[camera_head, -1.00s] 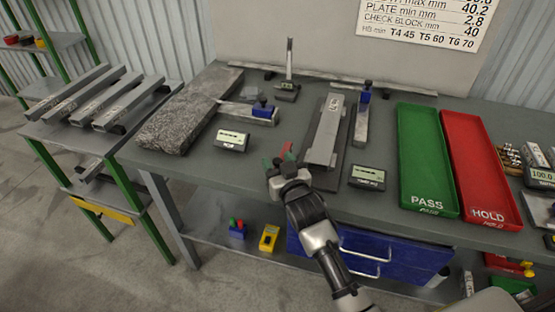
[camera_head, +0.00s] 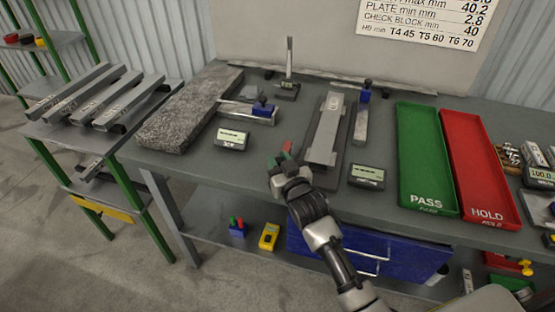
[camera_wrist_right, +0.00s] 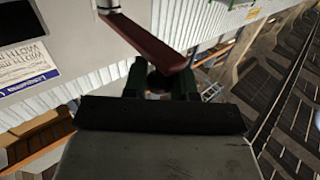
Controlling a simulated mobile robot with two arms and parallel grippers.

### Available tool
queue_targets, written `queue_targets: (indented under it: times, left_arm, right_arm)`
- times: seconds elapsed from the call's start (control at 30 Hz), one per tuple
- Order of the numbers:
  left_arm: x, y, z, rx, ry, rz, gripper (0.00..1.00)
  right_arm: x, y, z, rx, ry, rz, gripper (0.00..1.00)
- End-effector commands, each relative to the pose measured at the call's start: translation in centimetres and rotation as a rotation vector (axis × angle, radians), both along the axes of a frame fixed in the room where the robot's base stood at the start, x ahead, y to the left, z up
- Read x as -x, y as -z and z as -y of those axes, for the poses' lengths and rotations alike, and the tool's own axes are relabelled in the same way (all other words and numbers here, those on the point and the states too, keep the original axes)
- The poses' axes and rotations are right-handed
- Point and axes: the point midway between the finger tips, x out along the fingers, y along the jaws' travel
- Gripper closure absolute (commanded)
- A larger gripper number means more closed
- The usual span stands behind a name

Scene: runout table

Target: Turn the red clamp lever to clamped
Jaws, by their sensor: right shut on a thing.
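The red clamp lever (camera_wrist_right: 150,42) runs across the upper middle of the right wrist view as a dark red bar. Its end lies between the two green fingers of my right gripper (camera_wrist_right: 160,82), which is shut on it. In the head view, a small red part of the lever (camera_head: 287,147) shows at the fingertips of my right gripper (camera_head: 280,160), left of the dark fixture with a grey channel piece (camera_head: 326,127). The lever's pivot is hidden in the head view. My left gripper is out of view.
A gauge display (camera_head: 231,139) stands left of the gripper and another display (camera_head: 367,176) to its right. The green PASS tray (camera_head: 428,180) and red HOLD tray (camera_head: 484,180) lie farther right. A stone slab (camera_head: 180,125) lies at the left.

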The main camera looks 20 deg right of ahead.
Motion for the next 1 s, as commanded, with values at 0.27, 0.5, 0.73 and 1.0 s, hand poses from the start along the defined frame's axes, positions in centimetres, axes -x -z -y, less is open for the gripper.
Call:
queue_targets:
  times: [0.27, 0.5, 0.73, 1.0]
  left_arm:
    - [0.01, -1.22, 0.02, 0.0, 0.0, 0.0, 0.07]
    - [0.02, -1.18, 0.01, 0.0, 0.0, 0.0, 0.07]
    - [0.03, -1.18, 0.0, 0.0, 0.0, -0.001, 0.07]
    - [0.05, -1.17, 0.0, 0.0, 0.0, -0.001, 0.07]
  right_arm:
    - [0.46, -0.26, 0.8, 0.003, -0.091, 0.0, 1.0]
    - [0.49, -0.14, 0.88, -0.001, -0.098, 0.0, 1.0]
    - [0.49, -0.13, 0.87, -0.001, -0.098, -0.001, 0.55]
    - [0.51, -0.06, 0.85, -0.001, -0.098, -0.002, 0.48]
